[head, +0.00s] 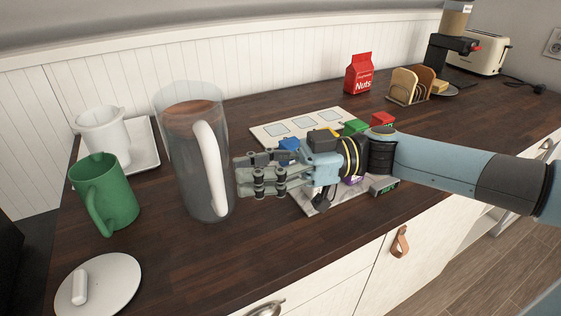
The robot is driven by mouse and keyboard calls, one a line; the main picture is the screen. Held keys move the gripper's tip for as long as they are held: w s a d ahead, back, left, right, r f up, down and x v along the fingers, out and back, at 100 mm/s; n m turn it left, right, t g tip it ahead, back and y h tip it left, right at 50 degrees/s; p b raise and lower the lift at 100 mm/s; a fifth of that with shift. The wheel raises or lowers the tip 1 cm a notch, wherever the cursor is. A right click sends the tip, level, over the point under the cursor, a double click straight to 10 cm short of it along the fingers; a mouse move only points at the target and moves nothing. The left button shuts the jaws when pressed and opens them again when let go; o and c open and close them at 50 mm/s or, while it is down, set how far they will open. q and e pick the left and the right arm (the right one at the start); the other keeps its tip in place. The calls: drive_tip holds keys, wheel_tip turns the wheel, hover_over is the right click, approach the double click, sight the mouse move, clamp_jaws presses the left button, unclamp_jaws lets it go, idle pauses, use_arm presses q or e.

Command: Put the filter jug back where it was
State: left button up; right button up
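The filter jug (177,158) is a tall clear vessel with a white handle (211,170) and something brown inside near the top. It stands upright on the dark wooden counter at left of centre in the head view. My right gripper (238,176) reaches in from the right, with its fingertips at the jug's right side, close to the handle. I cannot tell whether it touches the jug, and the gap between its fingers is unclear. My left gripper is not in view.
A white pitcher (103,135) on a white tray (146,146), a green mug (108,195) and a round white lid (112,286) lie left. A panel (267,133) with small coloured boxes lies behind my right gripper. A nuts bag (359,75), toast rack (403,88) and toaster (490,55) stand farther back.

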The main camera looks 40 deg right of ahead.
drive_tip(key=v, duration=0.5)
drive_tip(key=shift+s+d, duration=0.1)
drive_tip(key=shift+d, duration=0.15)
drive_tip(key=shift+d, duration=0.1)
